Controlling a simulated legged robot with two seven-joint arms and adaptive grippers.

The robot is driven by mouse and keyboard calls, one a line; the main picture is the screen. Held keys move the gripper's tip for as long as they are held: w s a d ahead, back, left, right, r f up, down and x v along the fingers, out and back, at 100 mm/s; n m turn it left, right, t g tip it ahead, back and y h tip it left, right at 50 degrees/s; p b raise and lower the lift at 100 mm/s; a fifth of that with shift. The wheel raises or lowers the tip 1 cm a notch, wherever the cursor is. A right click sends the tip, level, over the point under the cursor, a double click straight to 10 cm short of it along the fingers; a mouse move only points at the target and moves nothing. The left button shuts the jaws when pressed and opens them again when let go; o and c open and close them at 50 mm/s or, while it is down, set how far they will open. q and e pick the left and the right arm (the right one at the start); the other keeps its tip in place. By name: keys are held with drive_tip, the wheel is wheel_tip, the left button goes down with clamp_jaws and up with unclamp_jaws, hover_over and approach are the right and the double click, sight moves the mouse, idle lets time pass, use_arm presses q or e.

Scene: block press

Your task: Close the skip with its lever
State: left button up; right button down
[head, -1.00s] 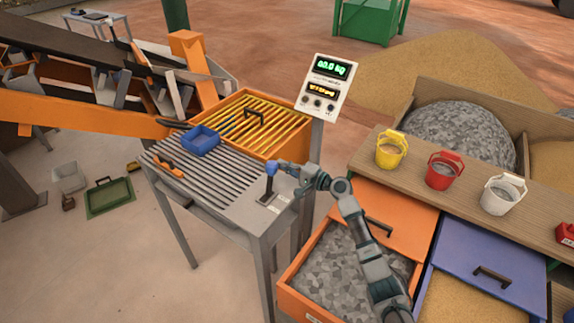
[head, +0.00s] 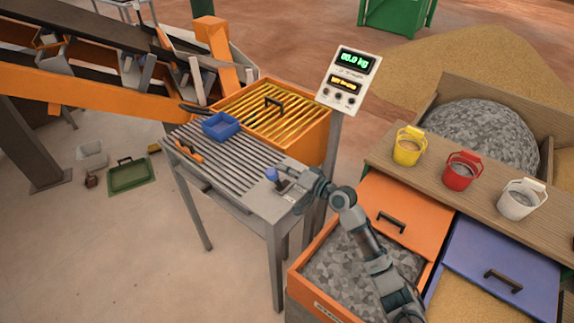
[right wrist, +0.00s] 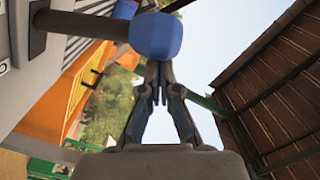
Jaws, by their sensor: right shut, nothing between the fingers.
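The lever with its blue knob (head: 271,174) stands on the right end of the slatted grey table (head: 225,170) and leans over to the left in the head view. My right gripper (head: 285,170) is beside the knob, on its right, fingers shut and empty. In the right wrist view the blue knob (right wrist: 155,35) on its dark rod is just past the shut fingertips (right wrist: 157,75); whether they touch it I cannot tell. Which container is the skip, and whether it is open, I cannot tell. My left gripper is not in view.
A blue tray (head: 221,126) and an orange-handled tool (head: 188,150) lie on the table. Behind is an orange box with a yellow grille (head: 262,118), beside a display post (head: 348,80). Open gravel drawer (head: 350,270) and bucket shelf (head: 440,180) stand right.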

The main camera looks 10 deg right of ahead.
drive_tip(key=shift+s+f, duration=0.25)
drive_tip(key=shift+s, duration=0.1)
drive_tip(key=v, duration=1.2)
drive_tip(key=shift+d, duration=0.25)
drive_tip(key=shift+a, duration=0.2)
